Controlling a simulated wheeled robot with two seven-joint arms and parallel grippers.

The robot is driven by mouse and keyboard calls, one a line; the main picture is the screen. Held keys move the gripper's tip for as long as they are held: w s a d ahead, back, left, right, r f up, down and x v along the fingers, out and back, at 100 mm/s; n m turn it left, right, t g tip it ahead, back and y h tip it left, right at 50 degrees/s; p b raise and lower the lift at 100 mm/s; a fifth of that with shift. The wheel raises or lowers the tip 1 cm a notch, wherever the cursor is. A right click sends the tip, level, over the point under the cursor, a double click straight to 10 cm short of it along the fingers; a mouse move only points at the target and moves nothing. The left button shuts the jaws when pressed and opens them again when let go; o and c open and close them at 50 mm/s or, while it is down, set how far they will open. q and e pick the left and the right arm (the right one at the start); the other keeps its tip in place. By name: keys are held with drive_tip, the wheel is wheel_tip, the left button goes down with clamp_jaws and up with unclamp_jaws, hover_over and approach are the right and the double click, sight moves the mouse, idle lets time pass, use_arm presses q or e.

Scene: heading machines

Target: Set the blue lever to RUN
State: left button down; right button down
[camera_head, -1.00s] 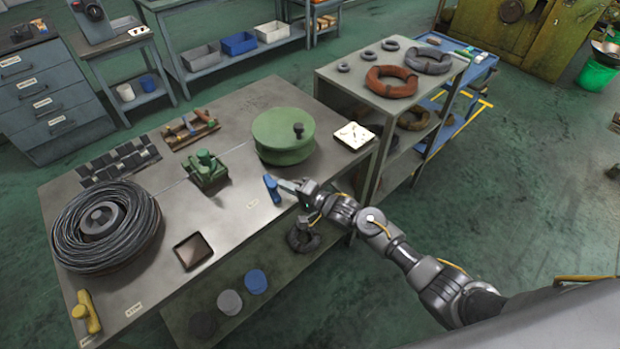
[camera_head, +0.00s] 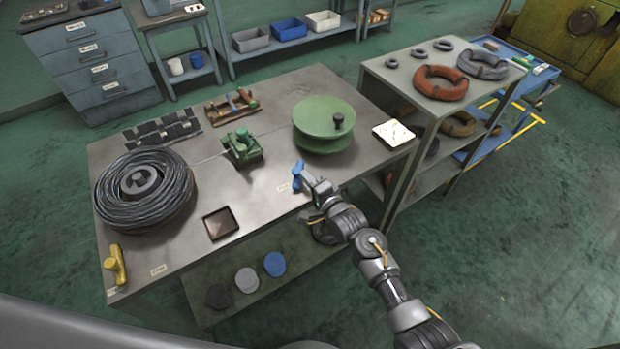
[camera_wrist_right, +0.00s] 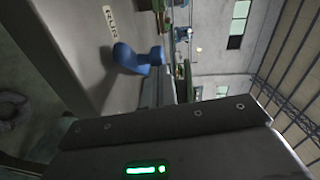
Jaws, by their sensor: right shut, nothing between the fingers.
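The blue lever (camera_head: 297,171) stands near the front edge of the workbench, close to a small white label (camera_head: 284,187). In the right wrist view the blue lever (camera_wrist_right: 127,57) shows near the upper middle, and a label with dark lettering (camera_wrist_right: 110,22) lies beyond it; I cannot read it. My right gripper (camera_head: 307,182) is shut and empty. It is right beside the lever, on its right and front side; I cannot tell whether they touch. My left gripper is not in view.
A green spool (camera_head: 324,120), a green device (camera_head: 243,150), a black wire coil (camera_head: 143,190), a dark tray (camera_head: 221,223) and a yellow lever (camera_head: 115,264) sit on the bench (camera_head: 262,205). A shelf (camera_head: 400,85) with rings stands at right. Open floor lies in front.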

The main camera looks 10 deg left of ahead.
drive_tip(key=shift+d+r, duration=0.1)
drive_tip(key=shift+d, duration=0.2)
drive_tip(key=w+d+v, duration=0.1)
drive_tip(key=v, duration=1.1)
drive_tip(key=shift+s+d+p, duration=0.25)
drive_tip(key=shift+d+p, duration=0.05)
